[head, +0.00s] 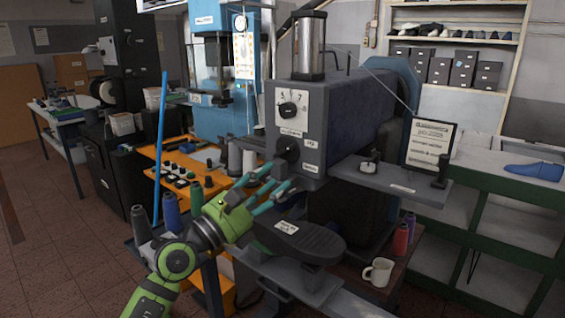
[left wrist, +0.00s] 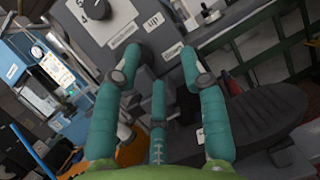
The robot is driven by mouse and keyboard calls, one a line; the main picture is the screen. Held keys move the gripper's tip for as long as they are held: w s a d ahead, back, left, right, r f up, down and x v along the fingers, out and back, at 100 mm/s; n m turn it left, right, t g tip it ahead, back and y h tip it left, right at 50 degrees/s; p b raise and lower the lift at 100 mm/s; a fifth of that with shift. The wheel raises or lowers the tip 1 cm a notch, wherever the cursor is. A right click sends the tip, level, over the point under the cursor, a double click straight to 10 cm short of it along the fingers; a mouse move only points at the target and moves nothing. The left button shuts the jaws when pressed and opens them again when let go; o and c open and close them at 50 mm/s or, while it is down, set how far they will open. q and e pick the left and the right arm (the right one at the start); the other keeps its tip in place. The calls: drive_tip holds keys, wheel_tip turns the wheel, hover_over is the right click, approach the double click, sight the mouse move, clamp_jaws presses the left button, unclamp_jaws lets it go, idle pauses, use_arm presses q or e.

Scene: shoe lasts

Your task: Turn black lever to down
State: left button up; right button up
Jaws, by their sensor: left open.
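The grey machine (head: 345,105) stands in the middle of the head view, with a numbered dial (head: 292,110) on its front face. Below the dial is a round black lever hub (head: 288,150), beside labels that seem to read up and down. The lever's angle is too small to tell. My left gripper (head: 272,180) is open with its teal fingers spread, just below and in front of the hub. In the left wrist view the open fingers (left wrist: 162,62) point toward the labelled face. The up label (left wrist: 152,20) shows there; the lever is largely hidden behind a finger. My right gripper is not in view.
A dark sole-shaped pad (head: 298,242) lies below my left gripper. A white mug (head: 379,272) and a grey side shelf (head: 395,182) are to the right.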

sight(285, 149)
use_arm(q)
drive_tip(key=w+r+m+y+p, duration=0.1)
drive_tip(key=w+m, duration=0.1)
drive_tip(key=w+r+m+y+p, duration=0.1)
drive_tip(key=w+m+y, duration=0.1)
drive_tip(key=w+m, duration=0.1)
drive_tip(key=w+d+r+m+g+y, duration=0.1)
drive_tip(key=w+m, duration=0.1)
drive_tip(key=w, duration=0.1)
drive_tip(key=shift+w+r+p, duration=0.25)
drive_tip(key=shift+p, duration=0.15)
drive_tip(key=shift+x, duration=0.8)
drive_tip(key=shift+f, duration=0.1)
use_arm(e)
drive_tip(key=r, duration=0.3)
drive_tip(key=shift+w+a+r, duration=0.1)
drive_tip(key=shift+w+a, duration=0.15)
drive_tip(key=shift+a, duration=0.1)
use_arm(q)
drive_tip(key=shift+a, duration=0.1)
clamp_jaws()
